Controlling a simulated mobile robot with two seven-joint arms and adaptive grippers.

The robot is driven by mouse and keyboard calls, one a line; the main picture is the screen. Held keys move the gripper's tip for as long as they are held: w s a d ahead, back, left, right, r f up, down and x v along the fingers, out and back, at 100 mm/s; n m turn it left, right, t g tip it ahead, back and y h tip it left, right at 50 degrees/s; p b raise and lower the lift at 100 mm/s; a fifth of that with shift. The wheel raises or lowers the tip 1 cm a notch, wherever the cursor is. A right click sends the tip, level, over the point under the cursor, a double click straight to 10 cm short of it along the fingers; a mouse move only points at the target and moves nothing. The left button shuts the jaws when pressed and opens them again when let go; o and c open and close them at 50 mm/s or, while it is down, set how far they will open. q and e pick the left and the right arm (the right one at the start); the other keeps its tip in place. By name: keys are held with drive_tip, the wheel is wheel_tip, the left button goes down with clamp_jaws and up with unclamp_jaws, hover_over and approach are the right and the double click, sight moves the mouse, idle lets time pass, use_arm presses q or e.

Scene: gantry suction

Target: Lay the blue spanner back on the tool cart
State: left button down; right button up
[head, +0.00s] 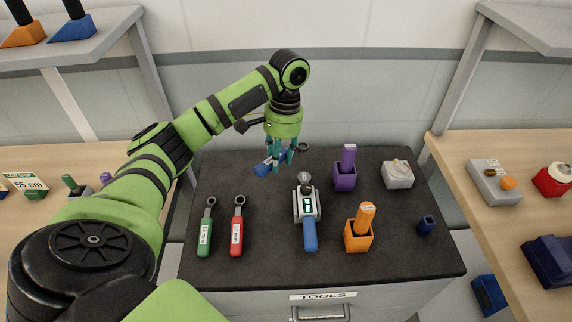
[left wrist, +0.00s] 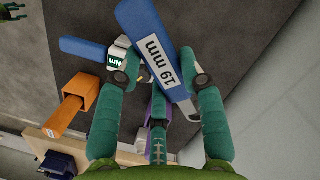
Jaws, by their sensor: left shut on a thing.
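The blue spanner (head: 263,168), labelled 19 mm in the left wrist view (left wrist: 143,28), is held in my left gripper (head: 279,155). The gripper is shut on its handle, and the fingers (left wrist: 160,86) stand on both sides of it. In the head view the spanner is over the back of the tool cart (head: 270,270), apparently above its dark top; the exact gap is hard to tell. Its ring end shows right of the fingers. A green spanner (head: 205,235) and a red spanner (head: 237,235) lie side by side at the cart's front left. My right gripper is not in view.
A blue-handled tool with a display (head: 309,235) lies mid-cart. A purple holder (head: 344,180), an orange holder (head: 357,240), a grey block (head: 397,175) and a small dark blue piece (head: 426,225) stand to the right. Bare top shows between the red spanner and the display tool.

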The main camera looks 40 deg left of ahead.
use_arm(q)
drive_tip(key=shift+s+a+f+p, duration=0.15)
drive_tip(key=shift+s+p, duration=0.15)
drive_tip(key=shift+s, duration=0.3)
drive_tip(key=p, duration=0.2)
approach(242, 218)
drive_tip(key=w, duration=0.1)
drive_tip(key=f, duration=0.2)
drive_tip(key=s+f+p, duration=0.1)
drive_tip(key=f, duration=0.1)
drive_tip(key=s+f, duration=0.1)
drive_tip(key=shift+s+f+p, duration=0.1)
drive_tip(key=shift+f+p, duration=0.25)
drive_tip(key=shift+f, duration=0.8)
drive_tip(key=c, duration=0.8)
unclamp_jaws()
drive_tip(key=shift+o, duration=0.2)
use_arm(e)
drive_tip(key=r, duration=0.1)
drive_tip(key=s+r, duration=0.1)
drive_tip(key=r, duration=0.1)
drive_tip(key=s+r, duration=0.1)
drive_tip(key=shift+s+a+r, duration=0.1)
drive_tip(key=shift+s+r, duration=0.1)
